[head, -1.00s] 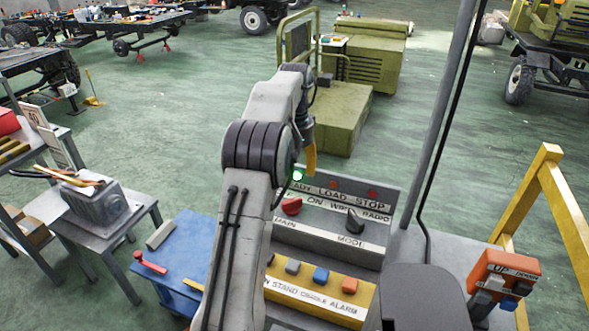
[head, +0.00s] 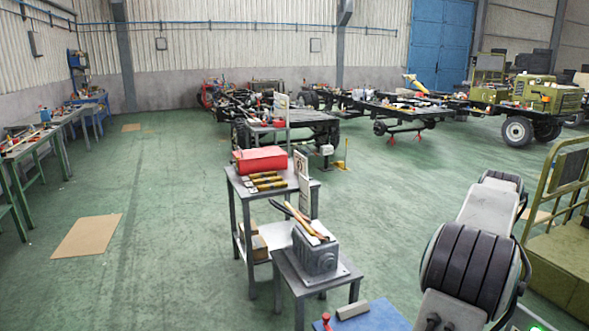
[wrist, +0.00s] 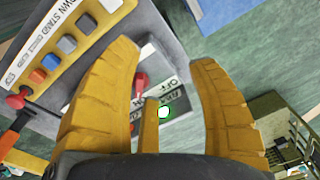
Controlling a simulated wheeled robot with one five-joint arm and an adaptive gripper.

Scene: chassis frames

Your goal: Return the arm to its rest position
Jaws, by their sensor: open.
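My gripper (wrist: 163,54) shows in the wrist view with its yellow fingers spread wide apart and nothing between them. It is outside the head view. My grey arm (head: 478,212) rises at the right of the head view, with its ribbed dark joint toward the camera. In the wrist view, the grey control console (wrist: 170,48) lies beyond the fingers, with a red knob (wrist: 140,84) seen between them. The console's yellow button panel (wrist: 82,30) is at the upper left. The fingers hide part of the console, and I cannot tell how far away it is.
In the head view, a metal table (head: 284,188) holds a red box (head: 260,160). A lower stand bears a grey metal block (head: 316,254). A blue tabletop (head: 372,320) is at the bottom, and a green machine (head: 560,262) stands right. Open floor lies left.

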